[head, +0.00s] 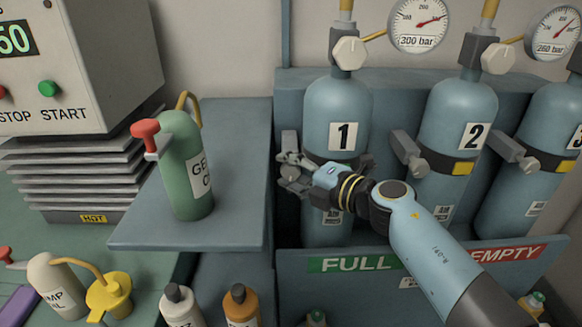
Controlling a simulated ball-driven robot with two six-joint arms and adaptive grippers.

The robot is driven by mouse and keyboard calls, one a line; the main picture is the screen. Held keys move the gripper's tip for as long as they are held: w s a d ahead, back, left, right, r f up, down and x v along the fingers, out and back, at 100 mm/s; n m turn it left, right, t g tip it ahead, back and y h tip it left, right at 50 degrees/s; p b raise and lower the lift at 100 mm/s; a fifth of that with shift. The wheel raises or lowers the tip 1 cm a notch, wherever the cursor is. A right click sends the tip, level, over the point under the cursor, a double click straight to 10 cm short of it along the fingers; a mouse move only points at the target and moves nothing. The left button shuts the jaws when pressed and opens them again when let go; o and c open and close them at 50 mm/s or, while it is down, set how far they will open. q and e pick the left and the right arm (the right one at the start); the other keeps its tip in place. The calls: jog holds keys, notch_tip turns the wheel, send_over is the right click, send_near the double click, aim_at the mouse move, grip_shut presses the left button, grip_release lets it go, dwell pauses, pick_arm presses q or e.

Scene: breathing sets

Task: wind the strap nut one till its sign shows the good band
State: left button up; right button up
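Gas cylinder 1 (324,103) stands upright in the rack with a dark strap around its middle. Strap nut one, a grey piece (290,141) at the cylinder's left side, is partly hidden by my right gripper. My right gripper (287,169) reaches across the front of cylinder 1 from the right, its fingers at the nut. I cannot tell whether they grip it. Strap one's sign is hidden behind my gripper and wrist, so its band cannot be read. My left gripper is not in view.
Cylinder 2 (457,105) and cylinder 3 (556,105) stand to the right, their straps showing yellow signs. A rack front panel (300,290) runs below.

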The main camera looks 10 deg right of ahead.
jog(key=o, duration=0.3)
jog(key=shift+o, duration=0.2)
jog(key=v, duration=1.2)
